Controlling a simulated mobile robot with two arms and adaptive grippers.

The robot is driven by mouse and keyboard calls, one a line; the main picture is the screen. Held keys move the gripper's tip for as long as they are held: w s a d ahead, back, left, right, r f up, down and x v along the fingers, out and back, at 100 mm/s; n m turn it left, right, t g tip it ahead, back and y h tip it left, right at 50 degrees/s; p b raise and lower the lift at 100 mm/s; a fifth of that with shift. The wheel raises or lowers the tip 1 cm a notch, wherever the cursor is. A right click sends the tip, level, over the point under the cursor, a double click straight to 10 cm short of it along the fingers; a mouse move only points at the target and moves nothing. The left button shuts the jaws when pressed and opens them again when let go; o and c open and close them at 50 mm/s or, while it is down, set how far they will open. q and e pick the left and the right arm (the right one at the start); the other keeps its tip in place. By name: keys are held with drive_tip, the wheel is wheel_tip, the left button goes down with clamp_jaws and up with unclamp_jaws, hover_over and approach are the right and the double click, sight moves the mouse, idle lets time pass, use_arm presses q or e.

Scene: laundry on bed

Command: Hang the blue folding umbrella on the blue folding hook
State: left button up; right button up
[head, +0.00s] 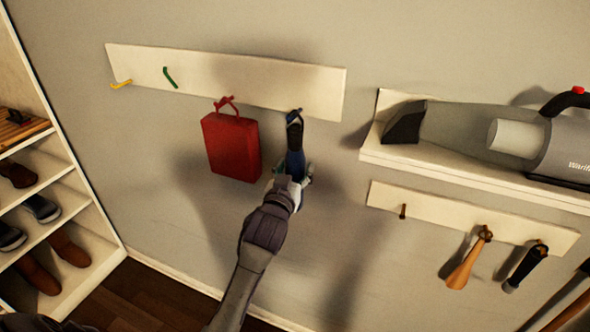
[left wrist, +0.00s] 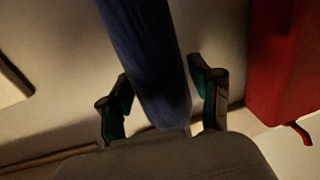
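The blue folding umbrella (head: 295,140) hangs down in front of the wall at the right part of the upper rack board. Its dark top loop (head: 294,117) is at the blue folding hook (head: 299,111); whether the loop sits over the hook is too small to tell. My left gripper (head: 291,178) is at the umbrella's lower end. In the left wrist view the umbrella (left wrist: 150,60) runs between the two spread fingers (left wrist: 163,95), with a small gap showing at the right finger. My right gripper is out of view.
A red bag (head: 232,146) hangs on the red hook close to the left. Yellow (head: 121,84) and green (head: 170,78) hooks are empty. On the right are a shelf with a vacuum (head: 490,135) and a lower rack (head: 470,214). A shoe shelf (head: 85,205) stands left.

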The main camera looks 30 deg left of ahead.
use_arm(q)
drive_tip(key=shift+o, duration=0.8)
drive_tip(key=shift+f, duration=0.1)
